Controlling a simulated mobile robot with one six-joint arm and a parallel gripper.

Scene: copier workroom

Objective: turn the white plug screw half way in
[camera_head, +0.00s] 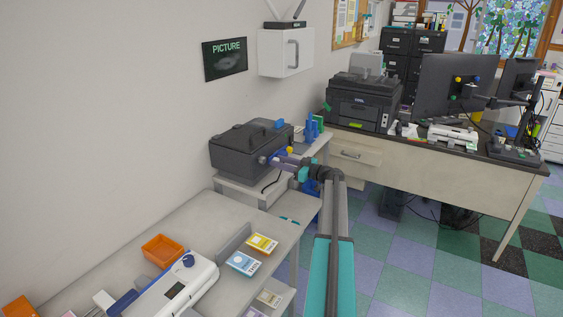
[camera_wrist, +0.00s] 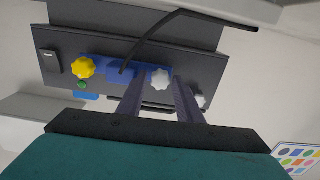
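A white lobed plug screw (camera_wrist: 160,79) sits on a blue plate on the front of a dark grey machine (camera_head: 250,145). My gripper (camera_wrist: 160,88) points at it in the wrist view, with one finger to each side of the screw. The fingers are apart, with a gap showing between them; whether they touch the screw is not clear. A second white knob (camera_wrist: 200,101) shows right of the right finger, partly hidden. In the head view my gripper (camera_head: 275,159) is close to the machine's front, and small parts there are hard to separate.
A yellow knob (camera_wrist: 83,68) and a blue block (camera_wrist: 121,72) are left of the screw. A black cable (camera_wrist: 150,40) crosses above. A grey table (camera_head: 212,226) with cards and an orange tray (camera_head: 163,250) stands nearer, left of my arm. A printer (camera_head: 362,103) stands on the far desk.

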